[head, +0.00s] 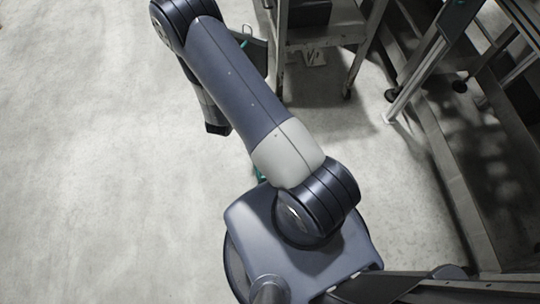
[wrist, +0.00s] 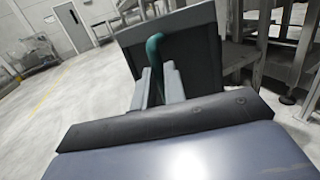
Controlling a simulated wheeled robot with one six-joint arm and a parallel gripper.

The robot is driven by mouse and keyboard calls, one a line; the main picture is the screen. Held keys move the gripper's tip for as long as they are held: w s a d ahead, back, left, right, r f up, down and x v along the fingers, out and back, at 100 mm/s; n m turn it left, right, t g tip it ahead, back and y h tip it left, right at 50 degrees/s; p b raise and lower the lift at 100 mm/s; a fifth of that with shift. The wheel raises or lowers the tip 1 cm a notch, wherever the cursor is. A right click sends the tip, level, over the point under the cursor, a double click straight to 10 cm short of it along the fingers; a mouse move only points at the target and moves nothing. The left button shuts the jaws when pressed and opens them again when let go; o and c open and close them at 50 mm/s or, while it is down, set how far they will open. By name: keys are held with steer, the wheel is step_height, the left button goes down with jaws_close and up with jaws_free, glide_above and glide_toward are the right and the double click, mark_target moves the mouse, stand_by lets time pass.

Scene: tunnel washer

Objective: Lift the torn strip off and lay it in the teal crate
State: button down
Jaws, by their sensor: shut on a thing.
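My gripper (wrist: 158,88) has its two pale grey fingers shut on a narrow teal piece (wrist: 154,52). The piece rises between the fingers and bends over to the right at its top, in front of a dark grey panel (wrist: 195,48). I cannot tell whether this is the torn strip, or whether it is joined to the panel. A bit of teal (head: 246,31) also shows in the head view beside the dark panel (head: 259,54), past my arm. No whole teal crate is in view; a small teal patch (head: 260,174) peeks from behind my arm.
A grey metal stand (head: 318,38) with legs is at the top of the head view. Dark metal frames and a long trough-like structure (head: 455,180) fill the right side. The pale concrete floor (head: 100,150) at left is clear.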

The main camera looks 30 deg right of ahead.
steer(key=s+d+f+m+g+h+b, duration=0.1)
steer(key=s+f+g+b, duration=0.1)
steer(key=f+b, duration=0.7)
steer(key=s+d+f+m+g+h+b, duration=0.1)
steer(key=f+b, duration=0.9)
steer(key=f, duration=1.2)
steer(key=s+d+f+m+g+h+b, duration=0.1)
steer(key=s+f+m+g+h+b, duration=0.1)
steer(key=s+f+b, duration=0.3)
steer(key=shift+s+d+f+m+g+h+b, duration=0.2)
steer(key=shift+d+f+m+g+h+b, duration=0.25)
steer(key=shift+f+b, duration=3.3)
steer(key=c, duration=1.4)
jaws_free()
step_height(320, 180, down, 3)
steer(key=p, duration=0.3)
steer(key=shift+r, duration=0.15)
steer(key=shift+a, duration=0.15)
steer(key=p+v, duration=0.2)
steer(key=v, duration=0.8)
steer(key=shift+s+a+p, duration=0.2)
steer(key=shift+a+p, duration=0.05)
steer(key=shift+p, duration=0.1)
steer(key=shift+d, duration=0.1)
